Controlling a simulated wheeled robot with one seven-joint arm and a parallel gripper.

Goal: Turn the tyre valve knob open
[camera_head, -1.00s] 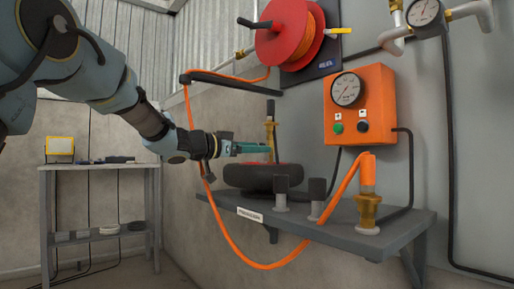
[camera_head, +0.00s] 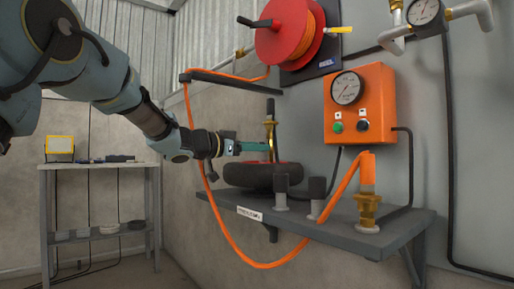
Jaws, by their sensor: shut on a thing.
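A dark tyre with a red hub (camera_head: 250,176) lies flat on the grey wall shelf. A brass tyre valve (camera_head: 270,132) stands upright above it, with a dark part at its top. My gripper (camera_head: 266,147) reaches in from the left with its teal jaws level, at the lower part of the brass valve. The jaws are shut on the tyre valve knob, which they largely hide. The exact contact and the knob's angle are too small to tell.
The shelf (camera_head: 405,236) also holds two short grey posts with dark tops and a brass fitting (camera_head: 368,208) with an orange hose, which hangs in a loop below my arm. An orange gauge box (camera_head: 360,105) and a red hose reel (camera_head: 284,30) are on the wall. A side table (camera_head: 95,167) stands left.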

